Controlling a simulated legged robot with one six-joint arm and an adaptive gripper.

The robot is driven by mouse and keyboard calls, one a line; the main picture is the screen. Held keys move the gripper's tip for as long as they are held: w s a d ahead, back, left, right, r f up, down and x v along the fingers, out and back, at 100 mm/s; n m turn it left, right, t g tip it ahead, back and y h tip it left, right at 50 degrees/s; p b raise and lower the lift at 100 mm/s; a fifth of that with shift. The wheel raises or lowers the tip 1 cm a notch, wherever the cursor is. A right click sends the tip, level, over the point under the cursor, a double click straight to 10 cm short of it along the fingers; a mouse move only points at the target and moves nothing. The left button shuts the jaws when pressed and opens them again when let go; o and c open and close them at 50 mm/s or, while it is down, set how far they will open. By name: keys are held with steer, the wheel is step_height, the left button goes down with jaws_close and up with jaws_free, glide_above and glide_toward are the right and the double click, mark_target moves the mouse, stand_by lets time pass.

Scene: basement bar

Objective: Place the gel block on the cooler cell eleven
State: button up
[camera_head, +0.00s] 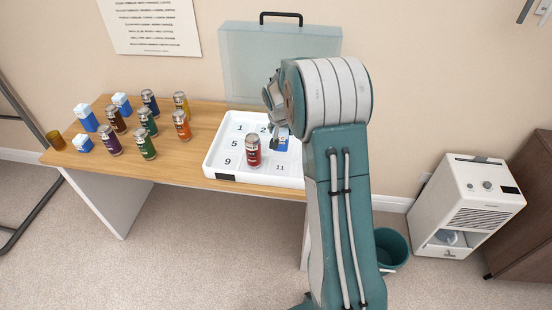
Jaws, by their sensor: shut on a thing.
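The cooler (212,157) is a white open box on the right end of the table, with numbered cells. Numbers 1, 2, 5, 9 and 11 can be read. Cell eleven (280,168) is empty where it shows, near the front and right of a red can (253,151). My gripper (279,129) is over the cooler, partly hidden by my arm. It is shut on a blue and white gel block (283,145), behind cell eleven in the picture. I cannot tell how high the block is above the cooler floor. The right part of the cooler is hidden behind my arm.
Several cans, such as a green one (147,144), stand on the left of the wooden table (190,105). Blue and white blocks (87,119) stand among them. A translucent lid (265,62) stands upright behind the cooler. A bin (392,250) and a white appliance (465,205) are right.

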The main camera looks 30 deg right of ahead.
mark_target(281, 146)
steer(key=f, duration=0.5)
steer(key=shift+s, duration=0.2)
steer(key=shift+a+f, duration=0.15)
steer(key=shift+f, duration=0.45)
step_height(281, 146, down, 3)
steer(key=shift+f, duration=0.2)
steer(key=o, duration=1.2)
